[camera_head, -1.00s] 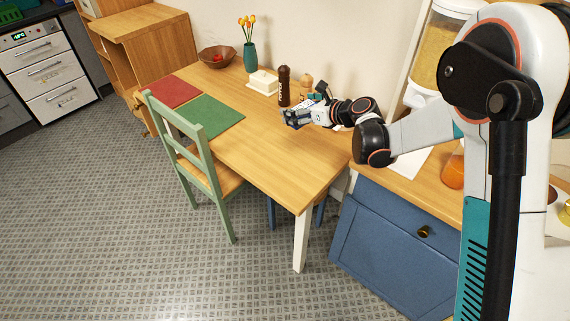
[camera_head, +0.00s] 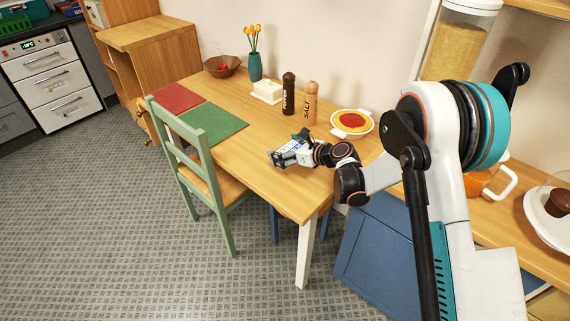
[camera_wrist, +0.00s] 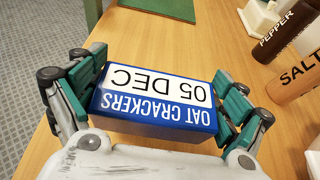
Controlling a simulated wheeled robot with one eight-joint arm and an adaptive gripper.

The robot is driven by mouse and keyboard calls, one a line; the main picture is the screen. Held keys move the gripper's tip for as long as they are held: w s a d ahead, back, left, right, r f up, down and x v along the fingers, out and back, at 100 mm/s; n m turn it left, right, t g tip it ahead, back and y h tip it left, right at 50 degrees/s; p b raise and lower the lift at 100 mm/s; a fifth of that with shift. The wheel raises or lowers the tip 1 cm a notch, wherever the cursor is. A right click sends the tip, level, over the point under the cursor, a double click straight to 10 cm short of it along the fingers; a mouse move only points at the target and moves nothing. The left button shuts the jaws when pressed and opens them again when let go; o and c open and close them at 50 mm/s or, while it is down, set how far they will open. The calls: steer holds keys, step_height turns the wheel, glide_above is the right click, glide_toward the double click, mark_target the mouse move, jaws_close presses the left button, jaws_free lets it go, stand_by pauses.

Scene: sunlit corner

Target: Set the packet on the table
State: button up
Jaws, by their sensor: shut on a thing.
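The packet (camera_wrist: 155,98) is a blue box with a white label reading "OAT CRACKERS 05 DEC", upside down in the wrist view. My gripper (camera_head: 281,156) is shut on it, with a teal-padded finger pressed to each end of the box in the wrist view (camera_wrist: 158,95). In the head view the gripper is over the near right part of the wooden table (camera_head: 258,175), and the packet is small there. The table top shows behind the packet in the wrist view. I cannot tell whether the packet touches the table.
A pepper mill (camera_head: 288,95) and a salt mill (camera_head: 310,103) stand behind the gripper, beside a white butter dish (camera_head: 267,92). Green (camera_head: 213,123) and red (camera_head: 176,98) mats lie left. A green chair (camera_head: 190,160) stands at the front edge.

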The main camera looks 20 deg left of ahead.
steer(key=shift+f+b, duration=0.8)
steer(key=shift+f, duration=1.65)
steer(key=shift+f, duration=0.1)
steer(key=o, duration=0.9)
steer(key=shift+d+r, duration=0.15)
steer(key=shift+r, duration=0.05)
steer(key=p+v, duration=0.4)
steer(key=v, duration=0.6)
steer(key=shift+s+d+r, duration=0.15)
steer(key=shift+s, duration=0.05)
steer(key=shift+s+d+r, duration=0.15)
steer(key=shift+s+d, duration=0.1)
steer(key=shift+d, duration=0.3)
